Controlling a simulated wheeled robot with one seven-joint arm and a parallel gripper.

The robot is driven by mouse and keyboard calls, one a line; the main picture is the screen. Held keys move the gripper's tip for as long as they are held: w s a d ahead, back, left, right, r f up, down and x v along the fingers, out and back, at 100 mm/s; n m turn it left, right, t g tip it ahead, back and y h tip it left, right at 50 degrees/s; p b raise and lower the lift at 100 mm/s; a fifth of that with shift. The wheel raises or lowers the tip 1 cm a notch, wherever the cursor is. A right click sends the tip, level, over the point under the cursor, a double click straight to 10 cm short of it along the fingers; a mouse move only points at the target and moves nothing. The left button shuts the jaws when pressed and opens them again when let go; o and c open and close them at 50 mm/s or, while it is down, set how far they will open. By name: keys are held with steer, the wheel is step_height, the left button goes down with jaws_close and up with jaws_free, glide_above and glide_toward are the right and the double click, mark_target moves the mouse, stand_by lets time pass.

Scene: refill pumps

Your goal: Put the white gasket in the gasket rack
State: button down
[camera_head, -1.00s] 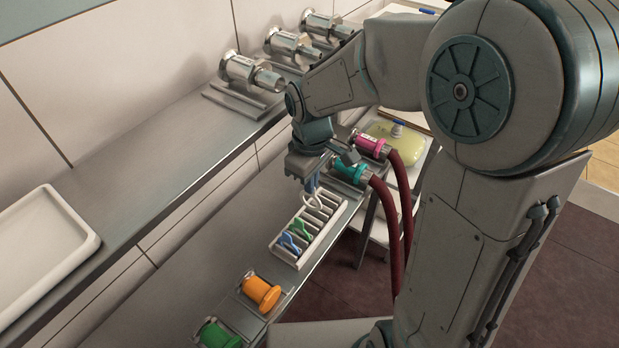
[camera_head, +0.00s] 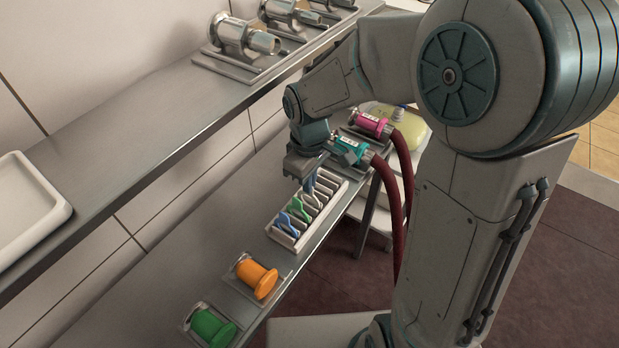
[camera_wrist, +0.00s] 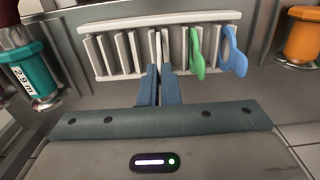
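The gasket rack (camera_head: 283,238) is a light slotted holder on the lower bench; it also shows in the wrist view (camera_wrist: 110,75). A green gasket (camera_wrist: 196,52) and a blue gasket (camera_wrist: 233,52) stand in slots at its right end in the wrist view. My gripper (camera_wrist: 160,72) points down at the rack's middle slots, its blue fingers close together. The white gasket (camera_wrist: 158,46) shows as a thin edge between the fingertips, among the rack's white dividers. It is low in the rack; whether it touches the slot bottom is hidden.
An orange spool (camera_head: 258,278) and a green spool (camera_head: 213,328) sit nearer on the bench. Teal (camera_head: 350,150) and pink (camera_head: 369,123) hose couplings lie just beyond the rack. A shelf with a white tray (camera_head: 30,215) and metal pump parts (camera_head: 240,40) runs along the wall.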

steer(key=shift+f, duration=0.2)
stand_by(0.4)
steer(key=c, duration=1.6)
jaws_free()
step_height(320, 180, up, 14)
steer(key=shift+f, duration=0.1)
